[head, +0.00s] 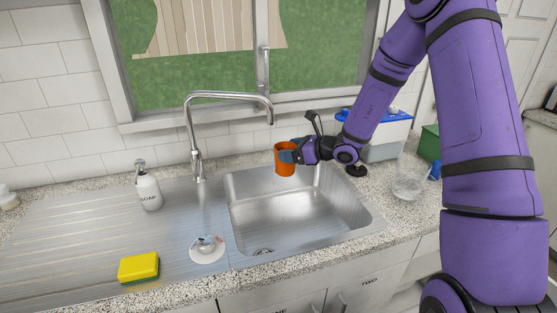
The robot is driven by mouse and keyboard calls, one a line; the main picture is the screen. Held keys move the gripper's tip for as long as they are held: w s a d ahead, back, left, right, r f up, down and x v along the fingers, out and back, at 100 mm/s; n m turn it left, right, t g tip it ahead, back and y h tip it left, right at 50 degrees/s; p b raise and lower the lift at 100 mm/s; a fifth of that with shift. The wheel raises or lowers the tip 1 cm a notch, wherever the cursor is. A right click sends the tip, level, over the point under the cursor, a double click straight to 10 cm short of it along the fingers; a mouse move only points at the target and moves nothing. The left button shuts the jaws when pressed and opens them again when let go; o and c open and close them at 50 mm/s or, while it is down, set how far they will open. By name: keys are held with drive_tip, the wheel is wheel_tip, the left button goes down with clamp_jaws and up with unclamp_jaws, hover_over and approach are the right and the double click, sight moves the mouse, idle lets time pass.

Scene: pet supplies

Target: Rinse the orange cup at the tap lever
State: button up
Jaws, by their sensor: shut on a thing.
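I cannot make out clearly which part is the tap lever. I see no water running from the spout.
The steel sink basin (300,222) looks empty. A soap bottle (148,187), a yellow sponge (139,268) and a small white dish (207,248) are on the left. A clear bowl (409,183), a blue-lidded container (388,140) and a green box (430,143) stand on the right.

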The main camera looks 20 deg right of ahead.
drive_tip(key=shift+s+d, duration=0.25)
drive_tip(key=shift+s, duration=0.65)
drive_tip(key=shift+s+d, duration=0.3)
drive_tip(key=shift+s, duration=0.65)
drive_tip(key=shift+s+d, duration=0.25)
drive_tip(key=shift+s, duration=0.65)
drive_tip(key=shift+r, duration=0.1)
drive_tip(key=s+d+r, duration=0.1)
drive_tip(key=s+r, duration=0.3)
drive_tip(key=shift+s+d, duration=0.2)
drive_tip(key=shift+s, duration=0.2)
drive_tip(key=shift+f, duration=0.1)
